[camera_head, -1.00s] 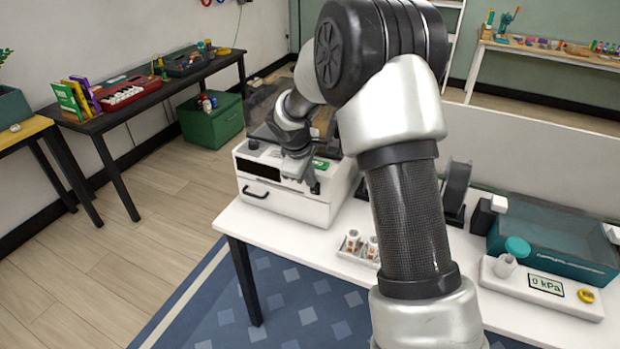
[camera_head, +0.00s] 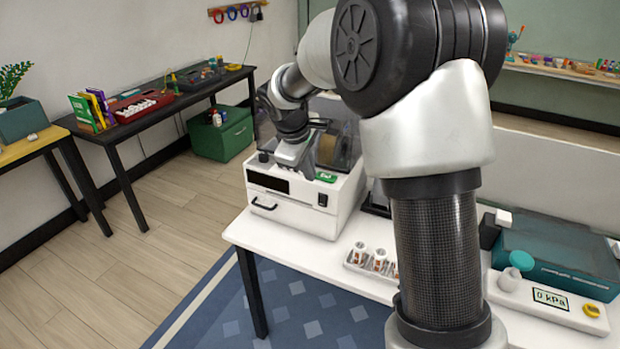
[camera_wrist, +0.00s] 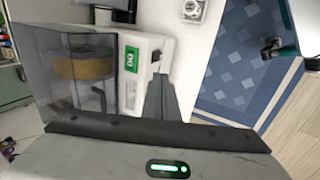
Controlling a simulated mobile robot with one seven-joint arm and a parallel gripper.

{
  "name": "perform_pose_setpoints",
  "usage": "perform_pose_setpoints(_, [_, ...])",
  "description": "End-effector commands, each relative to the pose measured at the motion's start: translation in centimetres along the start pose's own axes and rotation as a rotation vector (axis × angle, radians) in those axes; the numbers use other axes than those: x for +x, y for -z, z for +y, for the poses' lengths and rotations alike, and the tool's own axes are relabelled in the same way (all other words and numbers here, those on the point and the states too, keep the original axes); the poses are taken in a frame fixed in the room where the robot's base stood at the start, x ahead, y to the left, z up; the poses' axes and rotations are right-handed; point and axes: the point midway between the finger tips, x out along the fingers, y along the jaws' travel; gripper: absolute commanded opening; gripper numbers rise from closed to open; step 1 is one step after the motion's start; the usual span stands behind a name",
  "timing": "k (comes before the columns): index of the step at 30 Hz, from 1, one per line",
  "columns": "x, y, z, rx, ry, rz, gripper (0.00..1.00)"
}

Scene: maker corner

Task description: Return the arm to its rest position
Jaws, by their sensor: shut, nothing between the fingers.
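My arm rises through the right middle of the head view and bends left over the machine. I cannot tell the exact gap between the fingers and the machine.
A black table (camera_head: 160,108) with a green crate (camera_head: 222,135) below stands at the left. Floor at the left is clear.

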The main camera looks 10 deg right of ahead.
Motion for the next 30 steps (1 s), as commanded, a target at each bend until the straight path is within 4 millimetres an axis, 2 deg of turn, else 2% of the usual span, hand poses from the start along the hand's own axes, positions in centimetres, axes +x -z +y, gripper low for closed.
perform_pose_setpoints(10, [-0.3,-0.1,0.1,0.003,-0.001,0.001,0.00])
perform_pose_setpoints(13, [-2.1,-0.9,0.2,0.036,-0.004,0.006,0.00])
perform_pose_setpoints(17, [-7.8,-3.9,-0.1,0.154,-0.008,0.024,0.00])
perform_pose_setpoints(18, [-9.9,-5.2,-0.4,0.206,-0.007,0.032,0.00])
perform_pose_setpoints(20, [-13.1,-7.3,-1.3,0.292,-0.002,0.046,0.00])
perform_pose_setpoints(24, [-19.2,-12.2,-4.4,0.495,0.020,0.089,0.00])
perform_pose_setpoints(27, [-22.7,-15.2,-7.2,0.640,0.047,0.127,0.00])
perform_pose_setpoints(30, [-25.1,-17.7,-10.1,0.772,0.079,0.169,0.00])
